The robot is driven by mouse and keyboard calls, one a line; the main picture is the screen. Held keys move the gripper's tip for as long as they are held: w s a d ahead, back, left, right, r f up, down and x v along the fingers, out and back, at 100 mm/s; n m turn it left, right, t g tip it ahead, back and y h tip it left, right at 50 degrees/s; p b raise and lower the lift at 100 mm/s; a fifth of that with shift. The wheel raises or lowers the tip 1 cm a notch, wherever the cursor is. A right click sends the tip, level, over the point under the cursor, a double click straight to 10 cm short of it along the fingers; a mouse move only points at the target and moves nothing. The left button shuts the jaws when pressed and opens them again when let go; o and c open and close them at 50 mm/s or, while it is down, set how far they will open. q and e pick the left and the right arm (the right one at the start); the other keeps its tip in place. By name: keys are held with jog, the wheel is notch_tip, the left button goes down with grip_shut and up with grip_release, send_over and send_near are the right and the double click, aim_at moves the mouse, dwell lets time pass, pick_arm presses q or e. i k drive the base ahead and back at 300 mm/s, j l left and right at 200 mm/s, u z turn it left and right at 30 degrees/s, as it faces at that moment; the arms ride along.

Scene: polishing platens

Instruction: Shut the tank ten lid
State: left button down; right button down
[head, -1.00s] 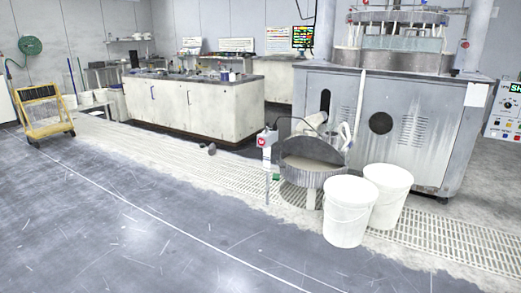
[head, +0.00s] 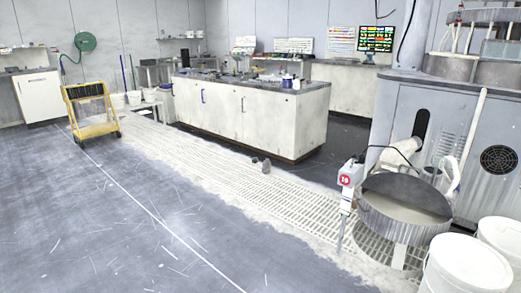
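The tank (head: 400,228), a round ribbed grey metal tub, stands at the lower right of the head view. Its top is open and a pale surface shows inside. A dark grey rounded panel (head: 410,188) rises along its back rim and looks like the lid standing open; its exact tilt is hard to tell. A white box on a post beside the tank's left side carries a red number 10 sign (head: 345,180). Neither of my grippers is in view.
Two white buckets (head: 466,268) stand right of the tank. The large grey machine (head: 470,130) is behind it. Floor grating (head: 290,195) runs left past small dark objects (head: 266,166) and a white cabinet bench (head: 250,115). A yellow cart (head: 90,110) stands far left. Open floor lies at the front left.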

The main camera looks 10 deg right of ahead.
aim_at(408, 188)
jog(key=i+j+z, duration=0.1)
jog(key=i+z, duration=0.25)
jog(key=i+j+z, duration=0.2)
jog(key=i+z, duration=0.15)
jog(key=i+j+z, duration=0.35)
jog(key=i, duration=0.15)
jog(key=i+j+z, duration=0.2)
jog(key=z, duration=0.15)
jog(key=i+j+z, duration=0.15)
jog(key=z, duration=0.25)
jog(key=i+j+z, duration=0.1)
jog(key=j+z, duration=0.25)
